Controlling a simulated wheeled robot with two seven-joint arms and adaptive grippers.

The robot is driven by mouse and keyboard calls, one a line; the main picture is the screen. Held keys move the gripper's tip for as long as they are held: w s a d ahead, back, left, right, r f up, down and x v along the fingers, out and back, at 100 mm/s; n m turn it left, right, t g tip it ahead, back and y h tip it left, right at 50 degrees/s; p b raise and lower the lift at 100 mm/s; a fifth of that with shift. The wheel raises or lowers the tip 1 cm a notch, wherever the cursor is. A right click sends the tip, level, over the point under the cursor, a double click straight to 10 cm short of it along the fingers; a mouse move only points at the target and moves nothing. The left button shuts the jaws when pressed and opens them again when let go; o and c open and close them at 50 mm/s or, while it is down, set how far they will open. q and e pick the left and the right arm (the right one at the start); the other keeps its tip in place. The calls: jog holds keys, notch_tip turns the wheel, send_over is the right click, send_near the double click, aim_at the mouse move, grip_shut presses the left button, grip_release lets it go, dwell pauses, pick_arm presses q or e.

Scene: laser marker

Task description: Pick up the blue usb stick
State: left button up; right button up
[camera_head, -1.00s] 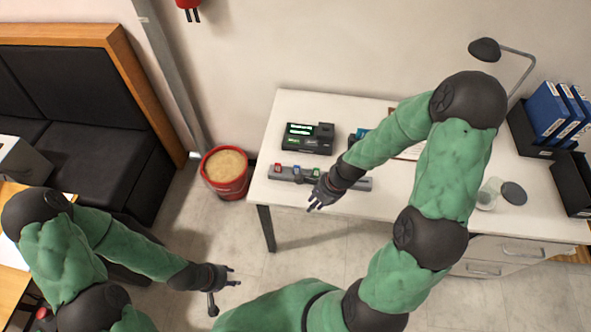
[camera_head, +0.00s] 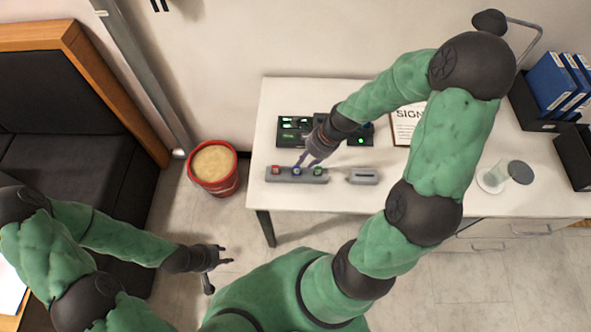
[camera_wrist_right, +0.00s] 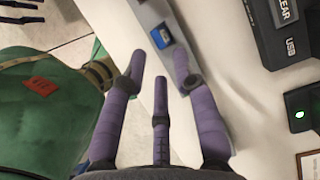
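The blue usb stick (camera_head: 297,171) stands in the middle of a grey holder (camera_head: 305,180) on the white table, between a red stick (camera_head: 276,170) and a green stick (camera_head: 318,171). In the right wrist view the blue stick (camera_wrist_right: 160,37) is in the grey holder, just beyond the fingertips. My right gripper (camera_head: 306,163) is just above and behind the blue stick; in the wrist view its purple fingers (camera_wrist_right: 160,74) are spread with nothing between them. My left gripper (camera_head: 226,256) is empty, with spread fingers, away from the table over the floor.
A black device (camera_head: 291,130) with green-lit displays stands behind the holder, partly hidden by my right arm. A grey piece (camera_head: 363,177) lies right of the holder. A glass jar (camera_head: 495,180) and blue binders (camera_head: 548,82) are further right. A red bucket (camera_head: 231,182) stands left of the table.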

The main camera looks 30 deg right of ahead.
aim_at(299, 168)
jog(key=shift+x, duration=0.85)
jog(key=shift+b+x, duration=1.75)
jog(key=shift+x, duration=0.9)
jog(key=shift+s, duration=0.1)
jog(key=c, duration=0.6)
